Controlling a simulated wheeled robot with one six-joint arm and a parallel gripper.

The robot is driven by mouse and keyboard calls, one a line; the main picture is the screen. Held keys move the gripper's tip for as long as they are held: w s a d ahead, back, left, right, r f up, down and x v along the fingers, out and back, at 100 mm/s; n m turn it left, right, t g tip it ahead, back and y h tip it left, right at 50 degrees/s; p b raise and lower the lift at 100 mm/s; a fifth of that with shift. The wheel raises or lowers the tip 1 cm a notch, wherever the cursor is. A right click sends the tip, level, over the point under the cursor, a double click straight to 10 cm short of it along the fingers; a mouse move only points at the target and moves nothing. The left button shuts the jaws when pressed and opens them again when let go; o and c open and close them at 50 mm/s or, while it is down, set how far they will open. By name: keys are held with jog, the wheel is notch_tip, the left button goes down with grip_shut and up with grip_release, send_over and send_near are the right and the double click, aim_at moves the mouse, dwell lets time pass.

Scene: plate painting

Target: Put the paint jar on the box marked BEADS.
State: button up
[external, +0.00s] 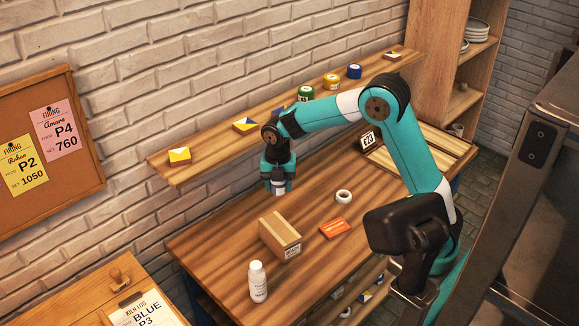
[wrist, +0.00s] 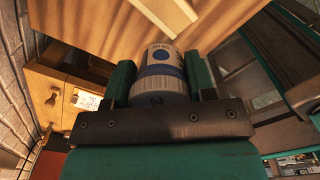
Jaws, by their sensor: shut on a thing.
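My gripper (external: 278,186) is shut on the paint jar (external: 279,189), which hangs upright above the left part of the workbench. In the wrist view the jar (wrist: 158,68) sits between the two green fingers, with a white lid or label and a blue dot. The tan cardboard box (external: 276,235) stands on the bench in front of the gripper, apart from the jar. Its small white end label (external: 292,250) is hard to read. A tan edge that looks like this box (wrist: 165,12) shows at the top of the wrist view.
A white bottle (external: 258,281) stands left of the box at the bench's front. A numbered stand (external: 367,140) is farther back.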

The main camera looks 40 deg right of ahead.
aim_at(279, 193)
notch_tip(279, 193, down, 15)
jog(key=shift+r+p, duration=0.1)
jog(key=shift+p, duration=0.55)
jog(key=o, duration=0.9)
jog(key=shift+o, duration=0.2)
notch_tip(279, 193, up, 11)
jog(key=shift+f+b, duration=0.1)
jog(key=shift+b, duration=0.7)
jog(key=shift+s+r, duration=0.15)
jog(key=shift+r, duration=0.55)
jog(key=s+r+m+y, duration=0.1)
jog(key=s+r+m, duration=0.1)
jog(key=s+m, duration=0.4)
jog(key=s+a+r+m+y, duration=0.1)
jog(key=s+r+m, duration=0.2)
jog(key=s+m, duration=0.4)
jog(key=s+a+r+m+y, duration=0.1)
jog(key=s+r+m+y, duration=0.1)
jog(key=s+m, duration=0.5)
jog(key=s+r, duration=0.1)
jog(key=s, duration=0.5)
jog(key=shift+r, duration=0.25)
